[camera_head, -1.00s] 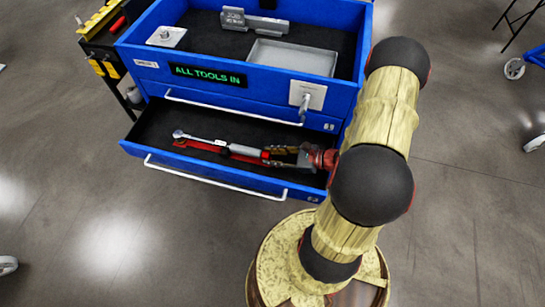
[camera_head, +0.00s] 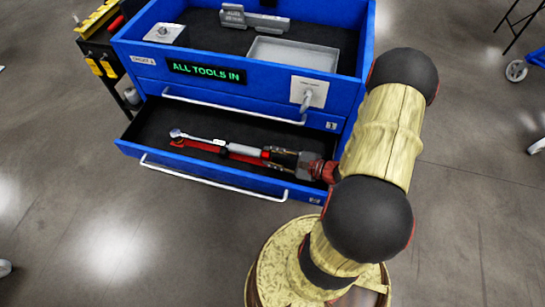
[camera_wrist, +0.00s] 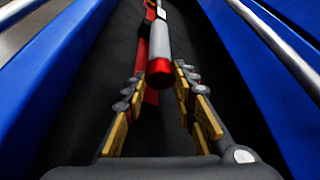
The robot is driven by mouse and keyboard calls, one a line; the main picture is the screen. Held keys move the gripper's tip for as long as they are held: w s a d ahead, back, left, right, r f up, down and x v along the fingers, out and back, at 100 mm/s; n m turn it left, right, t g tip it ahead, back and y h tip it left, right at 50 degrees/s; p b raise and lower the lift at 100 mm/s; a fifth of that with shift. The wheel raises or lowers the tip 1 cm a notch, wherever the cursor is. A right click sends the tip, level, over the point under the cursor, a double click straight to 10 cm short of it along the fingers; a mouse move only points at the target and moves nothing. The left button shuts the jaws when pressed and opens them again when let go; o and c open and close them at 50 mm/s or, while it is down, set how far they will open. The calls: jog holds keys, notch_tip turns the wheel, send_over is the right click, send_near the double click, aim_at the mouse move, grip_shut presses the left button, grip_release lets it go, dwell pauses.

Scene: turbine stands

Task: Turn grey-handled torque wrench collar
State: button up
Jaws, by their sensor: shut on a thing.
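The torque wrench (camera_head: 243,149) lies in the open lower drawer, its silver ratchet head to the left and its grey handle to the right. Its red collar (camera_head: 266,154) is at the handle's right end. My gripper (camera_head: 272,156) reaches in from the right and is shut on the collar. In the wrist view, the grey handle (camera_wrist: 159,38) points away from me, and the red collar (camera_wrist: 160,72) sits between the fingertips of my gripper (camera_wrist: 157,80). The contact itself is partly hidden by the fingers.
A red holder (camera_head: 200,145) lies under the wrench in the dark-lined drawer (camera_head: 160,118). The blue cabinet (camera_head: 250,85) above carries a lit "ALL TOOLS IN" sign (camera_head: 207,72), a grey tray (camera_head: 292,54) and metal parts. Drawer walls flank my gripper closely.

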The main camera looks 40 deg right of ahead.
jog(key=o, duration=1.2)
jog(key=shift+c, duration=0.2)
jog(key=v, duration=1.2)
jog(key=shift+f, duration=0.1)
